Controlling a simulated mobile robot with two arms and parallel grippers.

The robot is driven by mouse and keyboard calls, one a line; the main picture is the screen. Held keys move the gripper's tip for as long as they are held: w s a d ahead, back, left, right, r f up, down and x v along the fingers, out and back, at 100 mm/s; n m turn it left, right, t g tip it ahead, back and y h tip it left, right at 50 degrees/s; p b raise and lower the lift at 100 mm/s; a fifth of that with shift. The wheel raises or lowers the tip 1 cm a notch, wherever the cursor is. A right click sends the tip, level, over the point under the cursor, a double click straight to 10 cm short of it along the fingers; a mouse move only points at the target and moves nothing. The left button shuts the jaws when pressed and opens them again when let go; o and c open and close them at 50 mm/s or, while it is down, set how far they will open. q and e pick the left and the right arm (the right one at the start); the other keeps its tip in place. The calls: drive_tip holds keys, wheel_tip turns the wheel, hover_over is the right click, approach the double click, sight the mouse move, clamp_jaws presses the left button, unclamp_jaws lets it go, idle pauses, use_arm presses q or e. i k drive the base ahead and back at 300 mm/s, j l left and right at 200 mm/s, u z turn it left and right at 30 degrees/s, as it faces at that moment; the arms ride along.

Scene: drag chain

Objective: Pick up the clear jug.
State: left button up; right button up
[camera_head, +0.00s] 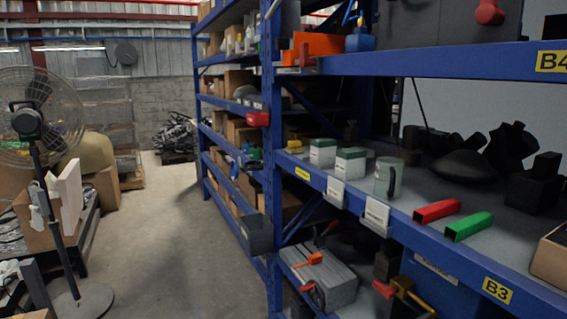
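The clear jug (384,179) stands upright on the grey middle shelf (415,188) of the blue rack, near its front edge. It looks greyish and see-through, with a dark handle on its right side. Neither of my grippers is in the head view, so nothing of mine is seen touching the jug.
Two white-and-green boxes (351,160) stand left of the jug. A red piece (437,211) and a green piece (469,226) lie to its right; black objects (510,150) sit behind. The aisle floor (190,255) is clear; a fan (35,125) stands left.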

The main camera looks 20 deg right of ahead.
sight(389, 175)
drive_tip(key=i+u, duration=0.4)
drive_tip(key=i, duration=0.3)
drive_tip(key=i+l+u, duration=0.15)
drive_tip(key=i+u, duration=0.2)
drive_tip(key=i, duration=0.3)
drive_tip(key=i+j+z, duration=0.2)
drive_tip(key=i, duration=0.2)
drive_tip(key=i+j+z, duration=0.1)
drive_tip(key=i+z, duration=0.15)
drive_tip(key=i, duration=0.15)
